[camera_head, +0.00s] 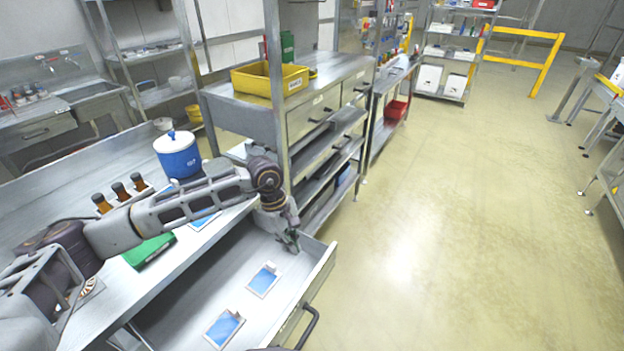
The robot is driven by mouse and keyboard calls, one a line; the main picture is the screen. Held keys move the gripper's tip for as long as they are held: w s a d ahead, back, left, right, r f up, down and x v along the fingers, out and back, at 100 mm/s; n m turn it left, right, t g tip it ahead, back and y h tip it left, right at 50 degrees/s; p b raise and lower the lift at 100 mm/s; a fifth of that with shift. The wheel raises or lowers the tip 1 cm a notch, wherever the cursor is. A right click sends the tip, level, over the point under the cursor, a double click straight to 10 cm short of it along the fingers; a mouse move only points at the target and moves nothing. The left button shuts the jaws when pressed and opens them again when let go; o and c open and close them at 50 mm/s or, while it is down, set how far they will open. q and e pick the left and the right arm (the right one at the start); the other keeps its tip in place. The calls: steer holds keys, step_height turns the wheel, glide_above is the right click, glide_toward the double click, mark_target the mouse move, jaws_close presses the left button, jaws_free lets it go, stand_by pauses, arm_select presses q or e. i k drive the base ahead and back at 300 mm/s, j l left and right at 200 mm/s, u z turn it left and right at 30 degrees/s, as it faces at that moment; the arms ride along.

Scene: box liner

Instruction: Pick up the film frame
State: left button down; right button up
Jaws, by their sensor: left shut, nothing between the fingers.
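Flat pale frames with blue film lie in an open drawer (185,315). One film frame (264,280) is near the drawer's middle, and another film frame (224,328) lies closer to me. A similar blue piece (204,221) lies on the counter, partly hidden behind my left arm. My left gripper (291,243) points down over the far end of the drawer, beyond the middle frame and apart from it. It is shut and empty.
The counter holds a blue tub with a white lid (178,157), brown bottles (120,191) and a green box (149,250). A metal shelf unit with a yellow bin (270,80) stands beyond the drawer. The drawer handle (304,327) sticks out.

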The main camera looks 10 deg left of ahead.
mark_target(229, 321)
steer(key=k+l, duration=0.2)
steer(key=k, duration=0.3)
steer(key=k+l, duration=0.2)
steer(key=k, duration=0.25)
steer(key=k+l, duration=0.2)
steer(key=k, duration=0.3)
